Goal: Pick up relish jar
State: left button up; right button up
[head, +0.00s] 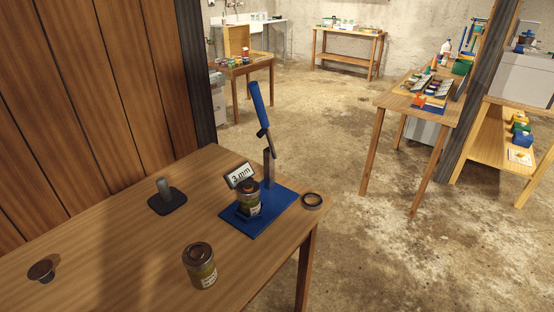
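A second, similar jar (248,198) stands on the blue base of a lever press, under a white plate (240,175) marked "3 mm". The labels are too small to read, so I cannot tell which jar is the relish. Neither of my grippers shows in the head view.
The press (271,212) has a raised blue lever. A grey post on a dark base (168,204) stands left of the press, and a small dark cup-like piece (41,270) sits farther left. Wooden table (130,235) is bare between them.

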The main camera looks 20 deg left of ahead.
aim_at(249, 203)
jog(key=u, duration=0.45)
jog(key=l+u, duration=0.1)
jog(key=u, duration=0.4)
jog(key=k+u, duration=0.1)
jog(key=u, duration=1.3)
jog(key=k+u, duration=0.1)
jog(key=u, duration=0.4)
jog(key=z, duration=1.95)
jog(key=i+l+z, duration=0.15)
jog(key=i, duration=0.2)
jog(key=i+l+z, duration=0.15)
jog(key=i, duration=0.2)
